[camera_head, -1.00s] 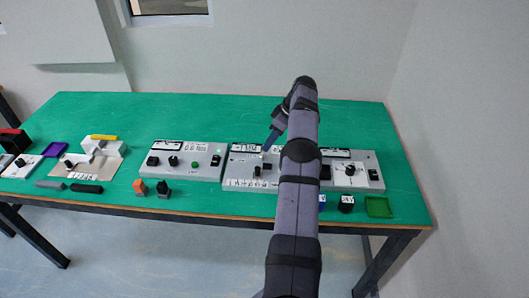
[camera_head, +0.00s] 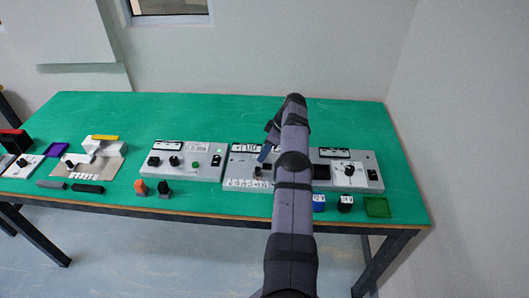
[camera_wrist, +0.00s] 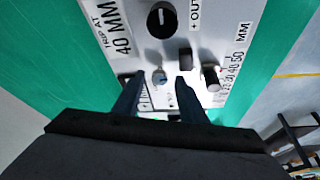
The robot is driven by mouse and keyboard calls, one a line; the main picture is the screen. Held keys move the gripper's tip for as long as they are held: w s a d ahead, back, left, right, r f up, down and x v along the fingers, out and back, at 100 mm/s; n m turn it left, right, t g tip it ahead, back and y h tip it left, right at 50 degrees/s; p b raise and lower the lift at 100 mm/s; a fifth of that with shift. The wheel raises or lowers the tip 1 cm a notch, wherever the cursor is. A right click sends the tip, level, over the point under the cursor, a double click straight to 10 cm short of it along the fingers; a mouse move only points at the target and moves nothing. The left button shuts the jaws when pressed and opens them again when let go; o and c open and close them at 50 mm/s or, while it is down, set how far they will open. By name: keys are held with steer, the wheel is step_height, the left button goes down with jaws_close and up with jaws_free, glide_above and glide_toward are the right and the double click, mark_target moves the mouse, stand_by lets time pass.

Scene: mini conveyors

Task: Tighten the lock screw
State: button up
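A small screw-like part with a blue-grey top (camera_wrist: 159,77), which looks like the lock screw, stands on the white face of the middle panel (camera_wrist: 215,25). The panel also shows in the head view (camera_head: 236,160), where my arm covers part of it. My gripper (camera_wrist: 160,82) is open, its two dark fingers apart. In the wrist view the screw appears between the fingertips; I cannot tell whether either touches it. In the head view my gripper (camera_head: 265,152) is low over the panel and partly hidden by my arm.
Near the screw are a black knob (camera_wrist: 161,20), a dark block (camera_wrist: 185,58) and a silver-and-black knob (camera_wrist: 210,77) by a millimetre scale. Panels stand left (camera_head: 185,175) and right (camera_head: 335,182). The green table (camera_head: 210,110) is clear behind them.

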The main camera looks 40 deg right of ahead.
steer(key=shift+w+a+f, duration=0.1)
steer(key=shift+w+f, duration=0.05)
steer(key=shift+f, duration=0.35)
jaws_close()
steer(key=shift+r, duration=0.1)
